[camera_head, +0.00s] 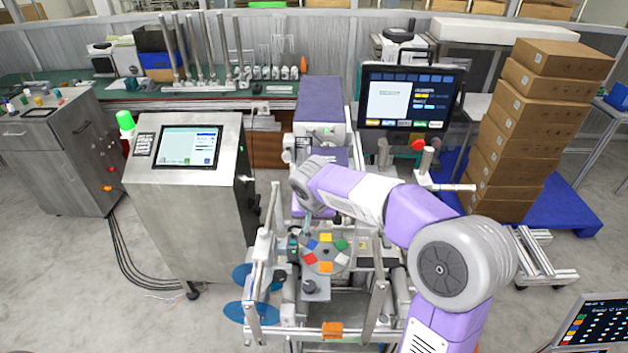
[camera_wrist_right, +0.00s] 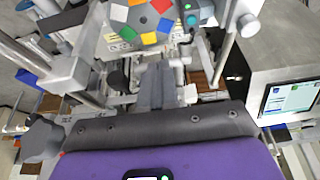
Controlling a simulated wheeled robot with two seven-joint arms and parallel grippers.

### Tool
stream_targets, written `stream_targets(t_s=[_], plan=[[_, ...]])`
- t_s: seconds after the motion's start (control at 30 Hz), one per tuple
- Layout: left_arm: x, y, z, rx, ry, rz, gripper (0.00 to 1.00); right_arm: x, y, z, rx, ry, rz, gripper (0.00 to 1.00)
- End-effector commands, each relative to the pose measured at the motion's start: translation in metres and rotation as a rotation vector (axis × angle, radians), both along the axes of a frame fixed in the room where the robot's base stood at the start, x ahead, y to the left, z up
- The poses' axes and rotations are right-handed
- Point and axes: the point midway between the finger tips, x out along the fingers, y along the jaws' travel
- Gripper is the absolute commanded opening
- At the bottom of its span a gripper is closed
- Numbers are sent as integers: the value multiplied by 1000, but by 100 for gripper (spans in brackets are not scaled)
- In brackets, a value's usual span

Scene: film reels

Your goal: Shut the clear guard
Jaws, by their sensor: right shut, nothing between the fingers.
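A dial with coloured blocks (camera_head: 326,262) sits on the machine in the middle of the head view, and it shows at the top of the right wrist view (camera_wrist_right: 142,22). A pale see-through panel (camera_head: 366,250), which looks like the clear guard, stands just right of the dial. Its edges are faint, and I cannot tell how far it is open. My right gripper (camera_head: 308,222) points down beside the dial's back left, partly hidden by its own wrist. In the right wrist view its fingers (camera_wrist_right: 156,82) are together and empty. I cannot tell whether they touch anything. My left gripper is out of view.
A metal cabinet with a screen (camera_head: 190,185) stands close on the left. A monitor (camera_head: 410,97) and a red button (camera_head: 418,145) are behind the machine. Stacked cartons (camera_head: 520,130) stand at the right.

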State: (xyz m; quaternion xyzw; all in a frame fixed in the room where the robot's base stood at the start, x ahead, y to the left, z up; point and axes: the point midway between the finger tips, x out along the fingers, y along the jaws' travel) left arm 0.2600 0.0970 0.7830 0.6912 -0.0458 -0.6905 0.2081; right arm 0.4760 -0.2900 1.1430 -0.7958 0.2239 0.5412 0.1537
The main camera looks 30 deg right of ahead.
Motion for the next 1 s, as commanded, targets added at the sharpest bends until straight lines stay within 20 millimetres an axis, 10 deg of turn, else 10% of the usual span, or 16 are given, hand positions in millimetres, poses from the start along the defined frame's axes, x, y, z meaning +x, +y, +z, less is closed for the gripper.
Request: stream_targets(t_s=[0.23, 1.0], plan=[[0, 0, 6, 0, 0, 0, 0, -3, 2, 5, 2, 12, 0, 0], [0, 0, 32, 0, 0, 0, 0, -36, 24, 132, -1, -2, 1, 0]])
